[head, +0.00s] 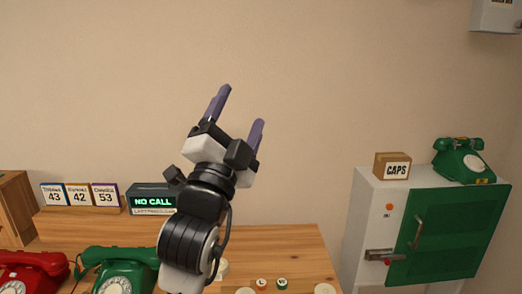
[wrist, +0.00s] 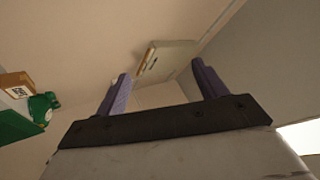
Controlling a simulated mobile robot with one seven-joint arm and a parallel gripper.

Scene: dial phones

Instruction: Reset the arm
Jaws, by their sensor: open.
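My gripper (head: 238,112) is raised above the wooden table, in front of the bare wall, with its fingers pointing up. Its two purple fingers are apart and nothing is between them. In the wrist view my gripper (wrist: 160,88) also shows open and empty, facing a pale box (wrist: 165,62) high on the wall. My arm hides part of the table and the right edge of the green phone.
A red phone (head: 30,270) and a green phone (head: 122,268) stand on the table (head: 290,245), with a "NO CALL" display (head: 152,198) and number cards (head: 79,195) behind. At right, a white cabinet (head: 360,215) with a green door (head: 450,235) bears a "CAPS" box (head: 393,166) and another green phone (head: 464,160).

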